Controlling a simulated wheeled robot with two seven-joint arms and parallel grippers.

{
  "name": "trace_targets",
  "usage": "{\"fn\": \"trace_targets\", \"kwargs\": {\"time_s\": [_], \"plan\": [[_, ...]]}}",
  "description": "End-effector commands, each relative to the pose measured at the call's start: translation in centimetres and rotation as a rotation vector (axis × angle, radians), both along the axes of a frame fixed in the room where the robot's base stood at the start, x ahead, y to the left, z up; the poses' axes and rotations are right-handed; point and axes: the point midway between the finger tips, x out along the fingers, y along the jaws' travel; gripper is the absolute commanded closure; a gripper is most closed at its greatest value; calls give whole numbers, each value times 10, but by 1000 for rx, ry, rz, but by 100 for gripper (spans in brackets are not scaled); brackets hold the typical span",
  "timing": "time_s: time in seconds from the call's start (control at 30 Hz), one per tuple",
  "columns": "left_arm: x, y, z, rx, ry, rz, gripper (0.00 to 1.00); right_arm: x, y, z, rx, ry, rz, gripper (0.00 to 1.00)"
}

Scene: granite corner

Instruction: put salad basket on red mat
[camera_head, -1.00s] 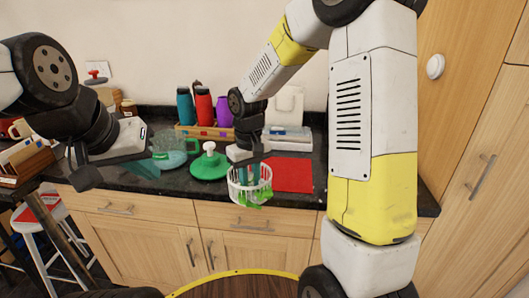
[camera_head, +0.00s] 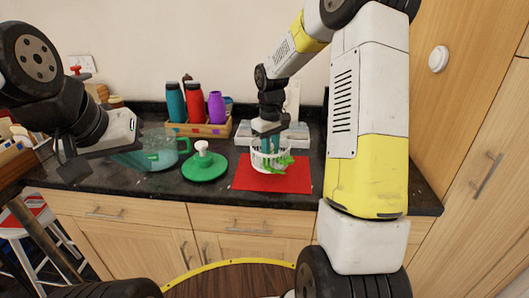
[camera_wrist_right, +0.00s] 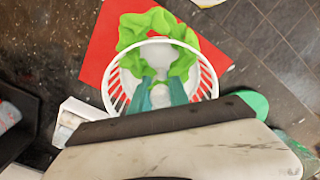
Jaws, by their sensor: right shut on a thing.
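The salad basket (camera_head: 256,161) is a white slatted basket with green leaves in it, some showing at its front right. My right gripper (camera_head: 269,144) reaches down into it from above and is shut on it. In the right wrist view the teal fingers (camera_wrist_right: 157,94) are inside the rim of the basket (camera_wrist_right: 207,82). The red mat (camera_head: 300,182) lies flat on the counter, and the basket is over its back part. I cannot tell whether the basket touches the mat. My left gripper (camera_head: 68,160) is at the left, away from the basket; its jaw gap is unclear.
A green lid with a white knob (camera_head: 203,165) lies left of the mat. A clear bowl with a green handle (camera_head: 160,152) stands further left. A wooden caddy with several bottles (camera_head: 200,127) is behind. The front of the mat is bare.

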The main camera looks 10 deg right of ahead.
Motion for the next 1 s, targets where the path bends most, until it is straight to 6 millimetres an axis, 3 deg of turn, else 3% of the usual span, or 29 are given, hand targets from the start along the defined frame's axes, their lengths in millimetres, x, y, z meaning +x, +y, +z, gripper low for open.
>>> {"fn": "trace_targets", "kwargs": {"time_s": [0.2, 0.43, 0.8, 0.83, 0.9, 1.0], "plan": [[0, 0, 0, 0, 0, 0, 100, 11, -14, -2, 0, 0, -2, 100], [0, 0, 0, 0, 0, 0, 100, 10, -13, -36, 0, 1, 0, 100], [0, 0, 0, 0, 0, 0, 100, 10, -12, -40, 0, 0, 0, 100], [0, 0, 0, 0, 0, 0, 100, 10, -12, -39, 0, 0, 0, 73], [0, 0, 0, 0, 0, 0, 100, 10, -12, -39, 0, 0, 0, 59], [0, 0, 0, 0, 0, 0, 100, 10, -12, -39, 0, 0, 0, 57]]}}
